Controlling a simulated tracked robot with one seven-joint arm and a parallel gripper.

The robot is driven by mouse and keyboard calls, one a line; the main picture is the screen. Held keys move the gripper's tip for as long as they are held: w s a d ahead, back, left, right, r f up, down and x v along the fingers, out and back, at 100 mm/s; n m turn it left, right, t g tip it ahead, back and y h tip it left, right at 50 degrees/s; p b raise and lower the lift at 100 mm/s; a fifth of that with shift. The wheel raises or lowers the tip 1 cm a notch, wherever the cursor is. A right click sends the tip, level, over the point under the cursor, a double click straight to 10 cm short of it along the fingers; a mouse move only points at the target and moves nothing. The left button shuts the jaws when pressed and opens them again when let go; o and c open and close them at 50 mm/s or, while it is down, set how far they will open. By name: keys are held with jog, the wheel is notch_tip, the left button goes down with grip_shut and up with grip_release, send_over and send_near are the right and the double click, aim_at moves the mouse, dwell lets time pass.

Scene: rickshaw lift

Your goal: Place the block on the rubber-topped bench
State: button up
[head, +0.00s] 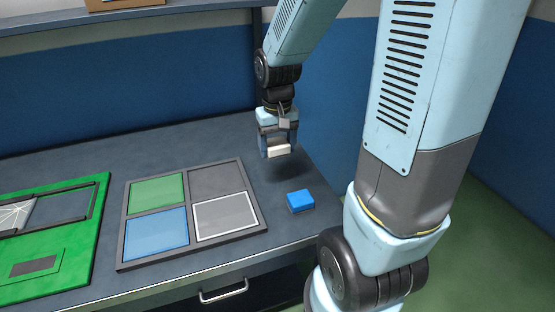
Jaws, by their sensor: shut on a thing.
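My gripper (278,147) is shut on a cream-white block (278,152), which shows between its two fingers. The gripper points down, and it appears to hold the block above the right part of the dark grey bench top (150,148). The exact height of the block over the surface is hard to tell. A blue block (300,201) lies on the bench, nearer the camera and a little to the right of my gripper.
A tray (121,222) with green, grey, blue and white-edged grey squares lies left of the blue block. A green board (84,252) lies at the far left. A drawer handle (224,291) shows below the front edge. Blue walls stand behind and right.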

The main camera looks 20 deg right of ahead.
jog(key=w+d+f, duration=0.2)
jog(key=w+f, duration=0.1)
jog(key=w, duration=0.2)
send_over(276, 162)
jog(key=f, duration=0.4)
jog(key=shift+s+a+f, duration=0.1)
jog(key=shift+s+a, duration=0.1)
jog(key=shift+s, duration=0.2)
jog(key=shift+w+d+f, duration=0.15)
jog(key=shift+w+f, duration=0.35)
jog(key=shift+f, duration=1.6)
jog(key=shift+f, duration=0.1)
jog(key=o, duration=1)
jog(key=shift+o, duration=0.2)
